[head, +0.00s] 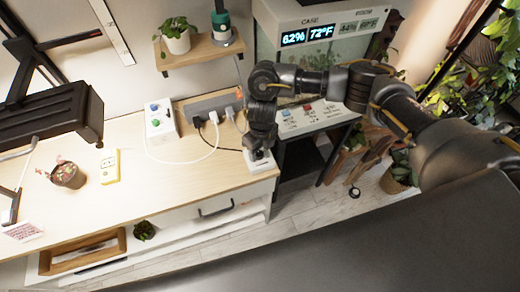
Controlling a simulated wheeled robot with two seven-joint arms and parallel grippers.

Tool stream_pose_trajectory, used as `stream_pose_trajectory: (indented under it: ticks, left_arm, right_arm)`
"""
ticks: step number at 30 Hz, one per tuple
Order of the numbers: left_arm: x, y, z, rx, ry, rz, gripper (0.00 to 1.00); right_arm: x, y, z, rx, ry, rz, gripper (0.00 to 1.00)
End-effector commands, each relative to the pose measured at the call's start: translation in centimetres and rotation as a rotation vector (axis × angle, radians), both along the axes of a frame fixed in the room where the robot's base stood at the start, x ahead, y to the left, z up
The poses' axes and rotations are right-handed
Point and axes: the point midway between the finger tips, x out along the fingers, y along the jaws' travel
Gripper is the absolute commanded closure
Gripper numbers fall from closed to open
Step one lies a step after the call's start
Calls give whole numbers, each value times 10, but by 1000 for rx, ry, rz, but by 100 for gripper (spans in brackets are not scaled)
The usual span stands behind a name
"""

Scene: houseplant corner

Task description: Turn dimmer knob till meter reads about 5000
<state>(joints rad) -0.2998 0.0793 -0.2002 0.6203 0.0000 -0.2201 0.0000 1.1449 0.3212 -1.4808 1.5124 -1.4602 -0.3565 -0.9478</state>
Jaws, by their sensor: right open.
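My right gripper (258,152) points down over a small white box (262,166) at the right front corner of the wooden bench. The box looks like the dimmer; its knob is hidden by the gripper. The jaws are open at the top of the box; I cannot tell whether they touch the knob. A yellow handheld device (110,166), likely the meter, lies on the bench to the left; its reading is too small to make out. My left gripper is not in view.
A white box with blue and green knobs (160,121) and a grey power strip (214,106) with cables stand at the back.

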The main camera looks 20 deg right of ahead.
Motion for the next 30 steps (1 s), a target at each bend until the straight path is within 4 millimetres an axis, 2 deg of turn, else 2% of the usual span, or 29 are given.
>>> stream_pose_trajectory:
  ticks: [11, 21, 30]
  left_arm:
    - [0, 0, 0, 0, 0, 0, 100]
    - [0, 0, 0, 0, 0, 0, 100]
    - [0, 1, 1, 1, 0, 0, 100]
  right_arm:
    - [0, 0, -6, 0, 0, 0, 50]
    - [0, 0, -6, 0, 0, 0, 93]
    - [0, 0, -6, 0, 0, -41, 95]
